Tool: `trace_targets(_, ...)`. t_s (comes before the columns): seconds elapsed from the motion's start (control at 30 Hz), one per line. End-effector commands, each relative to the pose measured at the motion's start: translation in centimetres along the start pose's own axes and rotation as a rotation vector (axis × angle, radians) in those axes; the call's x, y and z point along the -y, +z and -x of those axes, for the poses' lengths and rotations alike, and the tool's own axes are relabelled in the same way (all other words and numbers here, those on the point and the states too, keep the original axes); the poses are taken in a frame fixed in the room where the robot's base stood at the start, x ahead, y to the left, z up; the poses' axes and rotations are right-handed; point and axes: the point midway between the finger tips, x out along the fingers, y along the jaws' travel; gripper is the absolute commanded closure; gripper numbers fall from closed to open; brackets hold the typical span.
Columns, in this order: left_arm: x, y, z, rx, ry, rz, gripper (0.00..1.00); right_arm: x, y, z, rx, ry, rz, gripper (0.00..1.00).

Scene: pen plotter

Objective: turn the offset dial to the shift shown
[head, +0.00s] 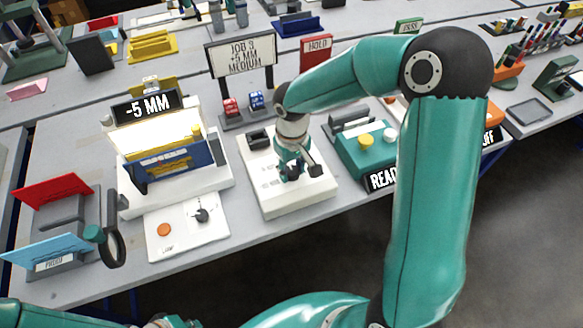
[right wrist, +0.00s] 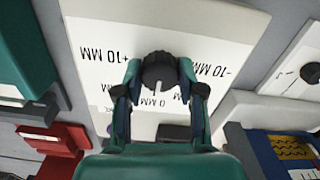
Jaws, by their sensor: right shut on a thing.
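The offset dial is a dark round knob (right wrist: 158,68) on a white board (right wrist: 225,25). In the right wrist view its pale pointer line points toward the 0 MM label, with +10 MM and -10 MM labels on either side. My right gripper (right wrist: 160,78) has its two fingers on opposite sides of the knob, shut on it. In the head view the right gripper (head: 291,172) is over the white board (head: 258,180) and mostly hides the dial. A job sign (head: 240,62) reads JOB 3, +5 MM, MEDIUM. My left gripper is not in view.
Left of the board stand a white lit box with a -5 MM sign (head: 147,106) and a lamp panel (head: 165,245). A teal unit (head: 350,155) with a READY sign stands right. Small red and blue blocks (head: 256,100) sit behind the board.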

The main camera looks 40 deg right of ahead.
Motion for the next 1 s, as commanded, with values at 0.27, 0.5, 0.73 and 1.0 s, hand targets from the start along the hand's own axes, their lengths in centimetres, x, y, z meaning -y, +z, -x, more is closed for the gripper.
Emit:
trace_targets(0.27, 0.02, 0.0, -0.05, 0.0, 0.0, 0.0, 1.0, -0.01, 0.03, 0.01, 0.0, 0.0, 0.029, 0.96)
trace_targets(0.5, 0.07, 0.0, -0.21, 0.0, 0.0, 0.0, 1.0, -0.03, 0.03, -0.01, 0.0, 0.0, 0.141, 0.96)
trace_targets(0.73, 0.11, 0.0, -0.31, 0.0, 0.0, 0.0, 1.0, -0.05, 0.04, 0.01, 0.0, 0.0, 0.323, 0.96)
trace_targets(1.0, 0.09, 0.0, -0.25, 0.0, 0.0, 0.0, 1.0, -0.07, 0.04, 0.06, 0.0, 0.0, 0.548, 0.96)
